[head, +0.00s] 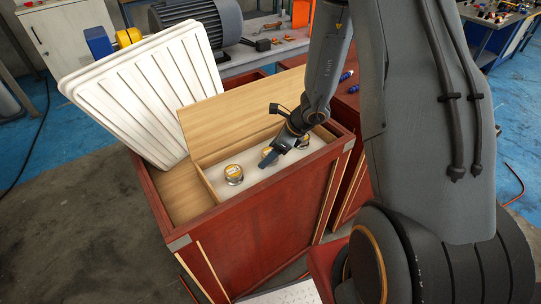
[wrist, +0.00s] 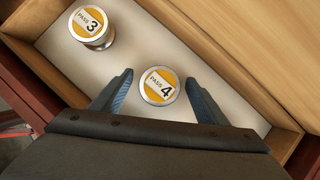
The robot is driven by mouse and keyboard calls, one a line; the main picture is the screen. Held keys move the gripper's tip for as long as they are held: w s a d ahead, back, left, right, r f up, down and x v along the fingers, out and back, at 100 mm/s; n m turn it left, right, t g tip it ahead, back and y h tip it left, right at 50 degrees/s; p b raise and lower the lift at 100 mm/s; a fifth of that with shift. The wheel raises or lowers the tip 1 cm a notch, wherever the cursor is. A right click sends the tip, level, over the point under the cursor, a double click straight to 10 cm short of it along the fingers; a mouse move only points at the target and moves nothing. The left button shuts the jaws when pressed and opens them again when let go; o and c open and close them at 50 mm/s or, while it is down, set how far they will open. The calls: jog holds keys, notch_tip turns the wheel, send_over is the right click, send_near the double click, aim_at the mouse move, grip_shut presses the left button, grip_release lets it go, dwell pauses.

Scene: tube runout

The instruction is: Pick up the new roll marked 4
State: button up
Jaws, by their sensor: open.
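The roll marked PASS 4 (wrist: 157,90) stands upright in a pale-floored tray, its round yellow and white top facing the wrist camera. My gripper (wrist: 160,88) is open, with one blue finger on each side of this roll. A gap shows between the roll and each finger. The roll marked PASS 3 (wrist: 92,25) stands at the upper left of the wrist view, clear of the fingers. In the head view my gripper (head: 283,150) reaches down into the tray and partly hides what is beneath it. One roll (head: 233,174) stands clear to its left; its mark cannot be read there.
The tray's wooden wall (wrist: 215,52) rises close beyond the roll in the wrist view. The tray sits in a red wooden cabinet (head: 262,220). A wooden board (head: 235,110) stands behind the tray. A white ribbed panel (head: 150,95) leans at the left.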

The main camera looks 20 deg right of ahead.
jog(key=shift+f, duration=0.1)
jog(key=c, duration=1.6)
jog(key=shift+o, duration=0.2)
jog(key=shift+w, duration=0.1)
